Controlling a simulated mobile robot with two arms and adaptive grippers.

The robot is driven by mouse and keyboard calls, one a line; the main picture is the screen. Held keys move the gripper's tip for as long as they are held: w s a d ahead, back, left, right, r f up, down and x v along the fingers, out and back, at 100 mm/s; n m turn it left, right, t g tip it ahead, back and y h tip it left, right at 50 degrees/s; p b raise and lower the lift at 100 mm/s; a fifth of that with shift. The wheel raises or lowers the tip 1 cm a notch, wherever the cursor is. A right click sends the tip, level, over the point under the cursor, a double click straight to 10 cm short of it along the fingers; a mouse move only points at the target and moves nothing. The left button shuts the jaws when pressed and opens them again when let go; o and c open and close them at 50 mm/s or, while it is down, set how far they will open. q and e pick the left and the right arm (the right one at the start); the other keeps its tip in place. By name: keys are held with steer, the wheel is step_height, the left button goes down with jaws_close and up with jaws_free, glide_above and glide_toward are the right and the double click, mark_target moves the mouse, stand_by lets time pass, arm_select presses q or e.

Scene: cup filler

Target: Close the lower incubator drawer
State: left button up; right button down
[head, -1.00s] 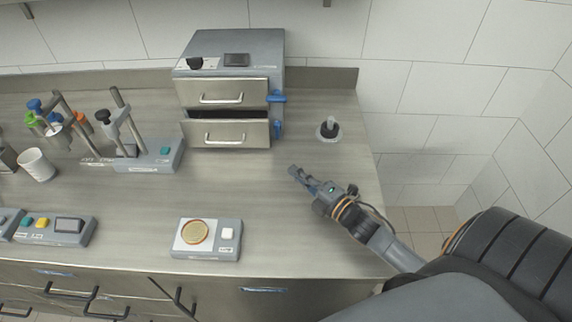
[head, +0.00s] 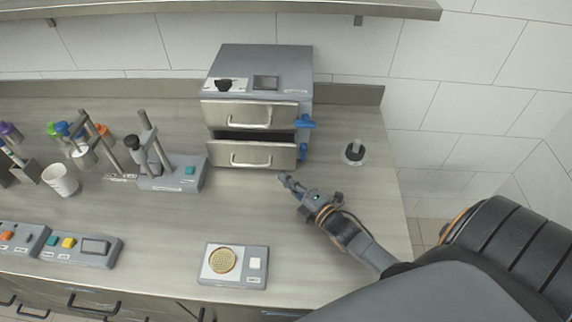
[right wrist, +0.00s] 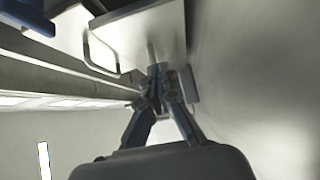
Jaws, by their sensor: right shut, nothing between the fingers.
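The grey incubator (head: 262,65) stands at the back of the bench with two metal-fronted drawers. The lower incubator drawer (head: 223,155) is pulled partly out, with a dark gap above its front and a bar handle (head: 250,162) on it. The upper drawer (head: 222,114) looks shut. My right gripper (head: 284,180) is shut and empty, low over the bench just in front of the lower drawer's right end. In the right wrist view its fingertips (right wrist: 158,72) are close to a drawer panel and a handle (right wrist: 98,54); contact cannot be told. My left gripper is not in view.
A small dark-topped object (head: 354,152) stands right of the incubator. A grey rack device (head: 172,172) stands to its left, with a white cup (head: 60,179) farther left. A device with a round yellow disc (head: 234,266) lies in front. Bench space before the drawer is clear.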

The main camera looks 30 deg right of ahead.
mark_target(294, 160)
steer(key=w+d, duration=0.1)
steer(key=w, duration=0.1)
steer(key=shift+w+d+r+p, duration=0.1)
steer(key=shift+w+d+p, duration=0.3)
steer(key=shift+w+d, duration=0.3)
steer(key=shift+w, duration=0.1)
steer(key=w+d+b, duration=0.1)
steer(key=w, duration=0.1)
steer(key=w+d+b, duration=0.1)
steer(key=shift+w+d+f+b, duration=0.2)
steer(key=shift+w+d+b, duration=0.15)
steer(key=shift+d, duration=0.05)
steer(key=shift+d+r, duration=0.1)
steer(key=shift+r, duration=0.2)
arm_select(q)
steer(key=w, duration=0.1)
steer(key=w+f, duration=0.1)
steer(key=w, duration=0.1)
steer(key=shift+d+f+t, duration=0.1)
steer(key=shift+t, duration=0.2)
